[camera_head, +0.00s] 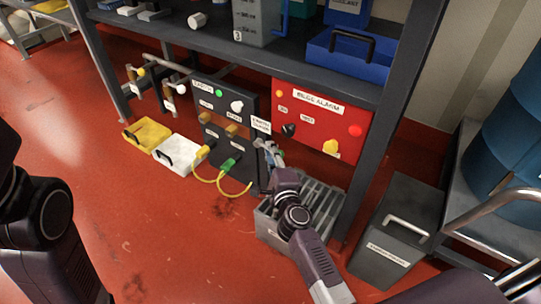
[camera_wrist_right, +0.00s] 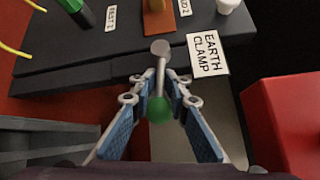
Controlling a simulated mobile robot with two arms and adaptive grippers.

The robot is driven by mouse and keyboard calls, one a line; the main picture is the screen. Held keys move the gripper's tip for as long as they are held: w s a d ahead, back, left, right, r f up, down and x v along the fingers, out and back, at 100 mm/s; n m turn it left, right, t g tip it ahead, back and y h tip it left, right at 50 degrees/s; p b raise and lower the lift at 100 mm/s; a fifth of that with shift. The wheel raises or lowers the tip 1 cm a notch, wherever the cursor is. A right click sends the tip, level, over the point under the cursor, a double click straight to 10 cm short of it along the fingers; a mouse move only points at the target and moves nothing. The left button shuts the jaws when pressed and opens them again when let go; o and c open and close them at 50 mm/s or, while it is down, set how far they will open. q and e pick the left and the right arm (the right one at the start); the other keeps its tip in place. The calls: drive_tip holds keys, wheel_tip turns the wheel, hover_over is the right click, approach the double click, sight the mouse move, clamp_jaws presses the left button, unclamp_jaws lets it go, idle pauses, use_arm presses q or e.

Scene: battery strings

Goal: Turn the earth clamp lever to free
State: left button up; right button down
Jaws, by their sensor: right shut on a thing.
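The earth clamp lever (camera_wrist_right: 160,75) has a grey shaft running from a round pivot to a green ball knob at its near end. It sits beside the white "EARTH CLAMP" label (camera_wrist_right: 207,54) on the dark panel; the label also shows in the head view (camera_head: 261,125). My right gripper (camera_wrist_right: 160,103) has its blue-padded fingers on both sides of the lever near the knob and is shut on it. In the head view my right gripper (camera_head: 271,150) is at the panel's right edge and mostly hides the lever. My left gripper is out of view; only my left arm shows.
A red "BILGE ALARM" panel (camera_head: 318,118) stands close to the right of the dark panel (camera_head: 213,92). A grey slatted crate (camera_head: 274,229) lies below my right arm. Open red floor lies to the left.

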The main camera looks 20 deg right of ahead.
drive_tip(key=shift+d+f, duration=0.15)
drive_tip(key=shift+d, duration=0.25)
drive_tip(key=c, duration=1.8)
unclamp_jaws()
drive_tip(key=shift+d, duration=0.1)
drive_tip(key=shift+c, duration=0.2)
drive_tip(key=shift+o, duration=0.2)
drive_tip(key=shift+a, duration=0.2)
drive_tip(key=shift+s, duration=0.15)
drive_tip(key=s+a, duration=0.1)
drive_tip(key=s, duration=1)
drive_tip(key=shift+s+r, duration=0.3)
drive_tip(key=shift+s, duration=0.1)
drive_tip(key=shift+a, duration=0.1)
